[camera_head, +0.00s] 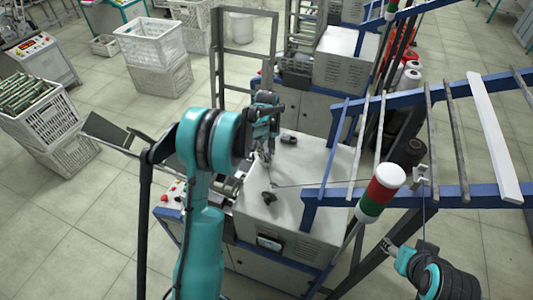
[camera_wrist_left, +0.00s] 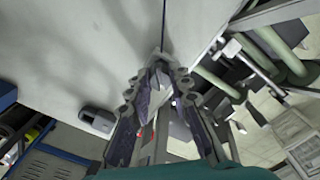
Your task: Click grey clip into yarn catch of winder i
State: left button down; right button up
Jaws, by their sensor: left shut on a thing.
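My left gripper (camera_head: 266,152) points down over the pale top of a winder (camera_head: 310,190). In the left wrist view its fingers (camera_wrist_left: 160,62) are shut on a small grey piece (camera_wrist_left: 158,84), which looks like the grey clip. The fingers partly hide it. A thin yarn runs up in that view from the fingertips. In the head view a yarn line crosses above the winder top. I cannot make out the yarn catch for certain. My right arm (camera_head: 440,278) shows at the lower right, and its jaws cannot be read.
A blue rail frame (camera_head: 430,197) and a red, white and green signal lamp (camera_head: 380,190) stand to the right. White crates (camera_head: 45,115) stand at the left.

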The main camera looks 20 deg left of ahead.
pick_arm(q)
jog(key=c, duration=1.3)
grip_release()
notch_tip(320, 180, up, 12)
jog(key=s+d+f+m+t+b, duration=0.2)
jog(key=s+d+f+m+b, duration=0.1)
jog(key=s, duration=0.5)
jog(key=s+d+f+m+t+b, duration=0.2)
jog(key=s+d+f+m+b, duration=0.1)
jog(key=s+b, duration=0.4)
jog(key=s+d+f+m+t+b, duration=0.3)
jog(key=s+d+f+b, duration=0.2)
jog(key=s, duration=0.5)
jog(key=shift+s+d+f+m, duration=0.3)
jog(key=shift+s+f, duration=0.1)
jog(key=shift+f, duration=0.15)
